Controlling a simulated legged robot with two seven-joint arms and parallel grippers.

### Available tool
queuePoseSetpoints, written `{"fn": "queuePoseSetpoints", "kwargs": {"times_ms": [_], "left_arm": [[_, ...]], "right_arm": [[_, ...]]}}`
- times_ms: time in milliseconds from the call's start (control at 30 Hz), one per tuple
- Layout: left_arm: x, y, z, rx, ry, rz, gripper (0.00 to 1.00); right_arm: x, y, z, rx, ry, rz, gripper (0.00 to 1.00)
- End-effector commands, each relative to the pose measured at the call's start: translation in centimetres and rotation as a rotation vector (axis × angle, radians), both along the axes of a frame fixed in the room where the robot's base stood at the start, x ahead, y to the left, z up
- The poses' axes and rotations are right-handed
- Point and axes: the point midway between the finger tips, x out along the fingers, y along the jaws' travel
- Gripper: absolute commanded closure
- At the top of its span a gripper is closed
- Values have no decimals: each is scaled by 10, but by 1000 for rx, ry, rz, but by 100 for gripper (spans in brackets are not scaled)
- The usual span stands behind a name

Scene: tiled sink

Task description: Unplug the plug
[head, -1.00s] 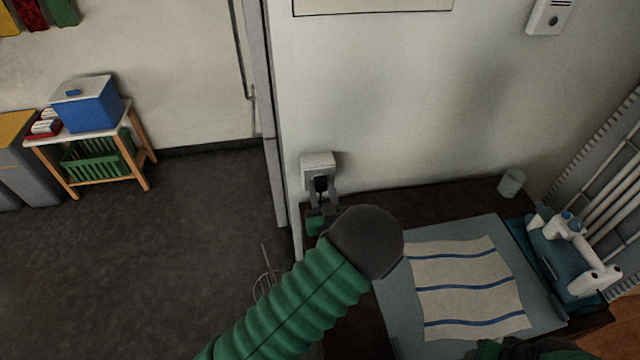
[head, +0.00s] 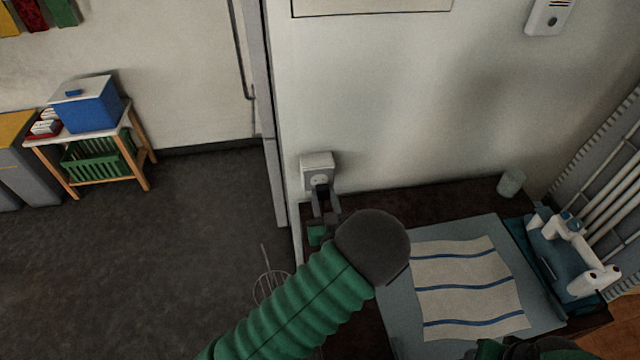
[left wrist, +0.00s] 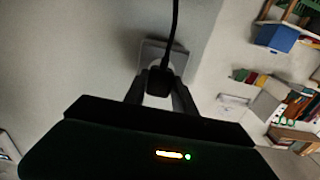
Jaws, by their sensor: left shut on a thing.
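The wall socket (head: 318,161) is a pale box low on the wall, just above the back left of the dark table. It also shows in the left wrist view (left wrist: 152,52). My left gripper (head: 322,193) is in front of the socket, shut on the black plug (left wrist: 160,82), whose dark cord runs upward in the left wrist view. Part of the socket's pale round face shows above the fingers. The plug seems drawn out from the socket, but its pins are hidden.
The dark table (head: 450,198) carries a grey mat with a striped cloth (head: 468,285), a cup (head: 511,183) and a white device (head: 572,250). A wire basket (head: 270,287) is on the floor.

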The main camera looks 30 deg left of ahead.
Motion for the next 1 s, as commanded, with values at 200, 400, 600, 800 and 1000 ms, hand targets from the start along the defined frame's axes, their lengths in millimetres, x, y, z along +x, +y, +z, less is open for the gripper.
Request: {"fn": "queuePoseSetpoints", "kwargs": {"times_ms": [200,400,600,800,1000], "left_arm": [[-7,-5,1,0,0,0,100],[-14,-10,0,0,0,0,100],[-20,-15,0,0,0,0,100],[-26,-19,1,1,-1,0,100],[-27,-22,1,0,-1,-3,100]], "right_arm": [[0,0,1,0,0,0,47],[0,0,2,0,0,0,47],[0,0,3,0,0,0,47],[0,0,3,0,0,0,47],[0,0,3,0,0,0,47]]}}
